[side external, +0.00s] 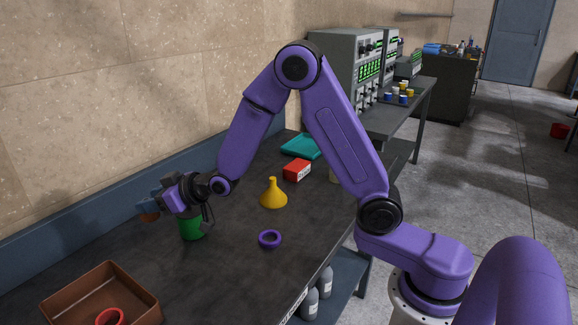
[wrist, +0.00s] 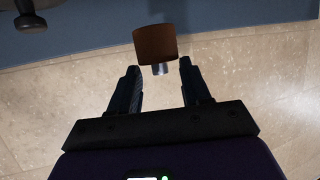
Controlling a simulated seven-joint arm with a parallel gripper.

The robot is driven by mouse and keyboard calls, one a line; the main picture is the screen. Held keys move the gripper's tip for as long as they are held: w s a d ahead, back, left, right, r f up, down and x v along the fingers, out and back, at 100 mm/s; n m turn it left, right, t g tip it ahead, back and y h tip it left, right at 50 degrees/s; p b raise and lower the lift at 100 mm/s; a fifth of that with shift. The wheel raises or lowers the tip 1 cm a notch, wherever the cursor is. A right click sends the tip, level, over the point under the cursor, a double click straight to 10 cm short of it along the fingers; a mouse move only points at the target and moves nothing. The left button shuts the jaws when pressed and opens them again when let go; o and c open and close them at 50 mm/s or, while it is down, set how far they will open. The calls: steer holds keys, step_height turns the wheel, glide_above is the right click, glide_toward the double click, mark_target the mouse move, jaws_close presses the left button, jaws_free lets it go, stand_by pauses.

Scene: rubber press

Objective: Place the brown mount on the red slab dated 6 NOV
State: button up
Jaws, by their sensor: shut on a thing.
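The brown mount (wrist: 155,43) is a short brown cylinder with a silver stud, at the tips of my gripper (wrist: 160,75) in the wrist view. My gripper is shut on it. In the side external view the brown mount (side external: 149,217) shows at the end of my gripper (side external: 158,209), which points left towards the wall, above the bench. The mount is tilted on its side and partly hidden there. A red slab (side external: 297,170) with a pale mark on top lies further back on the bench, apart from my gripper. Its date is too small to read.
A green container (side external: 191,229) stands just below my wrist. A yellow funnel (side external: 273,194) and a purple ring (side external: 270,239) are right of it. A teal tray (side external: 301,146) lies behind the slab. A brown tray (side external: 75,295) holding a red ring (side external: 110,317) is front left.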

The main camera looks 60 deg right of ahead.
steer(key=w+d+m+h, duration=0.1)
steer(key=d, duration=0.3)
steer(key=d+h, duration=0.1)
steer(key=d, duration=0.3)
steer(key=w+d+m+t+h, duration=0.1)
steer(key=d, duration=0.3)
steer(key=shift+w+d+m, duration=0.1)
steer(key=shift+w+m, duration=0.2)
steer(key=shift+w, duration=0.05)
steer(key=d+m+h, duration=0.3)
steer(key=d+h, duration=0.1)
steer(key=d, duration=1.1)
steer(key=m+g+h, duration=0.3)
steer(key=m+h, duration=0.2)
steer(key=m, duration=0.1)
glide_above(300, 167)
steer(key=shift+h, duration=0.3)
steer(key=shift+a+f, duration=0.2)
steer(key=shift+f, duration=3.85)
steer(key=shift+f, duration=0.1)
steer(key=o, duration=1.1)
steer(key=shift+o, duration=0.2)
